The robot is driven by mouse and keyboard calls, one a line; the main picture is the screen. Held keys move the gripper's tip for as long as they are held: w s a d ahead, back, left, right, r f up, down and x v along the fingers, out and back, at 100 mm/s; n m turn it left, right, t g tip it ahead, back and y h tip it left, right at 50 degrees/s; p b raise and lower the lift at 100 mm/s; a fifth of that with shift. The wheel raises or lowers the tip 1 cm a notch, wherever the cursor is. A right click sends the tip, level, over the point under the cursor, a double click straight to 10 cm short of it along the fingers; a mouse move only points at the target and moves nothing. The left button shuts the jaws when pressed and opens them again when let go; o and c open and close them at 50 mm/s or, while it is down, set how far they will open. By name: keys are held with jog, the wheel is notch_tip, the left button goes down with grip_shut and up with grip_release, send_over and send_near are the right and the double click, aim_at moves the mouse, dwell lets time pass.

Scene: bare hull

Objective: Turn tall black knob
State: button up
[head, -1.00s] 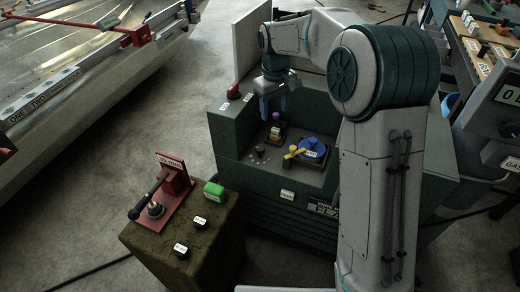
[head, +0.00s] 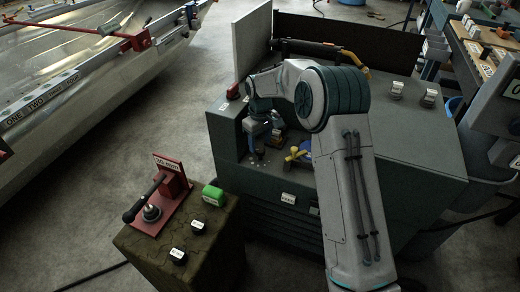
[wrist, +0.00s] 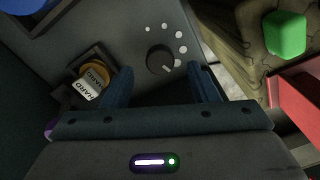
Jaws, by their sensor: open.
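The black knob (wrist: 160,60), with a pale pointer mark, stands on the dark console panel in the wrist view. An arc of white dots of growing size lies around it. My gripper (wrist: 159,78) is open, with one blue finger to the left of the knob and one to the right, both apart from it in the picture. I cannot tell how far above the panel the fingertips are. In the head view my gripper (head: 256,143) is low over the console's recessed left part. The knob cannot be made out there, close to the fingers.
A yellow-capped control (wrist: 93,78) with a white label stands left of my left finger. A blue disc with a yellow handle (head: 299,154) is to the right on the console. A stand with a red lever fixture (head: 172,190) and green block (head: 213,195) is at front left.

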aim_at(260, 150)
jog(key=shift+f, duration=1.75)
jog(key=c, duration=1)
jog(key=shift+n, duration=0.3)
jog(key=n+p, duration=0.1)
jog(key=n, duration=0.1)
jog(key=shift+r+n, duration=0.15)
jog(key=shift+n, duration=0.25)
jog(key=shift+n+p, duration=0.9)
jog(key=shift+n, duration=1.3)
